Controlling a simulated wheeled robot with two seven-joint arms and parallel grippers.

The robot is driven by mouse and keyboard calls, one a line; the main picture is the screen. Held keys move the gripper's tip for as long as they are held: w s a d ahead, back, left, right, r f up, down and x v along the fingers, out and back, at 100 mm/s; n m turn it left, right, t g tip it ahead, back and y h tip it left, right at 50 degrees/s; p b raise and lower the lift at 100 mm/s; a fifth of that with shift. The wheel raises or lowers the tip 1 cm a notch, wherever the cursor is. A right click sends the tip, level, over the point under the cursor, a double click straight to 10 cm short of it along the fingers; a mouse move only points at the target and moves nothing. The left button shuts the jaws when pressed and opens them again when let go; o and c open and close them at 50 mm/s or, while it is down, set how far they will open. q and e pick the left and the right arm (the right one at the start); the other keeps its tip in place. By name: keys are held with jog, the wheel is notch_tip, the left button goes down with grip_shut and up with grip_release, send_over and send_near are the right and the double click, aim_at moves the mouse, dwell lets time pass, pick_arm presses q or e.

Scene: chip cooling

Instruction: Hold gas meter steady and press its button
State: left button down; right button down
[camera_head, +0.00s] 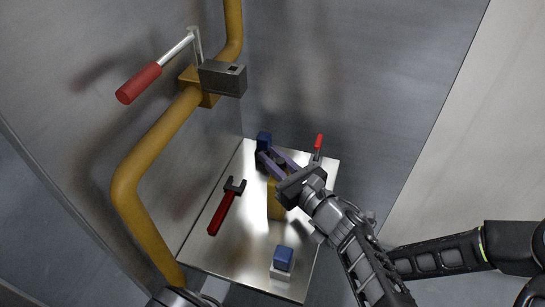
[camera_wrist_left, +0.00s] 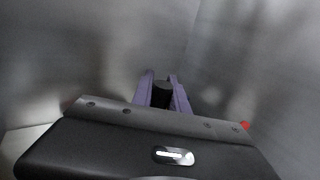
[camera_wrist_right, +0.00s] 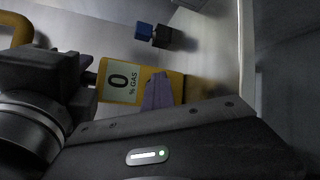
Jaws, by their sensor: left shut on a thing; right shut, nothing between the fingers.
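The yellow gas meter (camera_head: 274,203) shows in the head view over the metal table, partly behind my left gripper (camera_head: 272,158). In the right wrist view the gas meter (camera_wrist_right: 140,75) shows its display, reading 0 and "% GAS". In the left wrist view my left gripper (camera_wrist_left: 162,82) has its purple fingers shut on a black cylindrical part between them. My right gripper (camera_wrist_right: 158,85) is shut and empty in the right wrist view, its fingertips in front of the meter's yellow body near the display. I cannot tell whether they touch it. The button is not visible.
On the table (camera_head: 250,245) lie a red-handled wrench (camera_head: 222,210), a blue-and-white block (camera_head: 283,260), a dark blue item (camera_head: 263,140) and a red-handled tool (camera_head: 319,142). A yellow pipe (camera_head: 150,150) with a red-handled valve (camera_head: 140,82) runs along the left wall.

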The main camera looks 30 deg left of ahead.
aim_at(283, 168)
pick_arm(q)
jog(key=shift+w+d, duration=0.1)
pick_arm(e)
jog(key=shift+d, duration=0.35)
jog(key=d, duration=0.6)
jog(key=shift+w, duration=0.35)
dwell(0.5)
pick_arm(q)
jog(key=c, duration=1.2)
grip_release()
jog(key=v, duration=0.7)
jog(key=shift+s+d, duration=0.15)
jog(key=shift+s, duration=0.1)
